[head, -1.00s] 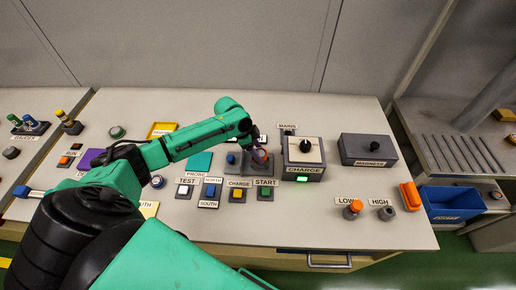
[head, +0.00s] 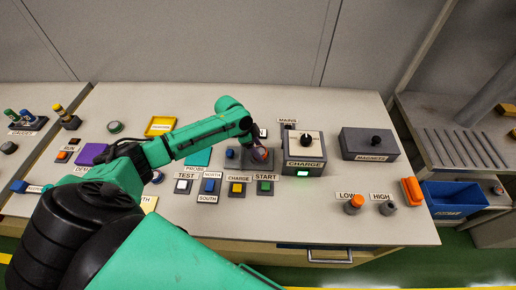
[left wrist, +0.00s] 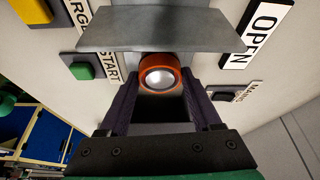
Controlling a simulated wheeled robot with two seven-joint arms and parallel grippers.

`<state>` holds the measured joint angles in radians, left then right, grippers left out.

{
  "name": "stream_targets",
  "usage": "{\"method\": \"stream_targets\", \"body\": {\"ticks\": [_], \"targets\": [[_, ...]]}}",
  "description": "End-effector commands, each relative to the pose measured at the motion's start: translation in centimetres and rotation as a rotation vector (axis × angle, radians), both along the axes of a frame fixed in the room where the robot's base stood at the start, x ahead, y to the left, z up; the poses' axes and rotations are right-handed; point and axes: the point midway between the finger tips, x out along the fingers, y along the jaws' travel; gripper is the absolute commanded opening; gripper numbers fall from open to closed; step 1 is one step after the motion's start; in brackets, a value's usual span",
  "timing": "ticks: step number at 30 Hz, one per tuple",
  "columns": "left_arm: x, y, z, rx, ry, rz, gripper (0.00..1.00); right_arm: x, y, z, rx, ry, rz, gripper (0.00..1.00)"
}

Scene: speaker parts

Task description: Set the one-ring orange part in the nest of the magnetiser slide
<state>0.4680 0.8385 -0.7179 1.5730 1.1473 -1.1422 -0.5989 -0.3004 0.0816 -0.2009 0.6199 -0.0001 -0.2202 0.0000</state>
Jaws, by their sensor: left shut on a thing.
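My left gripper (head: 261,155) is over the right part of the grey magnetiser slide (head: 232,160), left of the charge box. In the left wrist view, its two dark fingers (left wrist: 158,100) are shut on an orange part (left wrist: 160,62), a round piece with an orange rim and a pale shiny face. The part sits close to a grey metal plate (left wrist: 165,25) of the slide. The nest is hidden by the part and the fingers, and I cannot tell whether the part touches its floor. The ring count cannot be read. My right gripper is not in view.
The charge box (head: 304,148) with a black knob and green light stands just right of the gripper. A START button (head: 265,187) and CHARGE button (head: 237,188) lie in front. The magnets box (head: 368,145) is further right. The front table middle is clear.

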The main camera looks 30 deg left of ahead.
Motion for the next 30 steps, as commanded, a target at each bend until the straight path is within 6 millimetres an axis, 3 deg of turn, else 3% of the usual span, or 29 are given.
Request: {"method": "stream_targets", "body": {"ticks": [6, 7, 9, 20, 30], "targets": [[0.1, 0.0, -0.4, 0.0, -0.001, 0.0, 0.0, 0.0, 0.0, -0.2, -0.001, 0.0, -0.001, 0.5], [0.1, 0.0, -0.4, 0.0, -0.002, -0.001, 0.73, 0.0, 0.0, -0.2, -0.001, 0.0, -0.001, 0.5], [0.0, 0.0, -0.4, 0.0, -0.001, 0.0, 1.0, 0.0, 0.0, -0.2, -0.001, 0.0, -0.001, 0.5], [-0.2, 0.4, 0.3, 0.002, -0.001, 0.002, 1.0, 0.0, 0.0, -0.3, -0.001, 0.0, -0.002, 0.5], [-1.9, 3.1, 7.8, 0.006, -0.003, -0.001, 1.0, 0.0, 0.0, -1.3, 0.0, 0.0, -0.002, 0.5]]}}
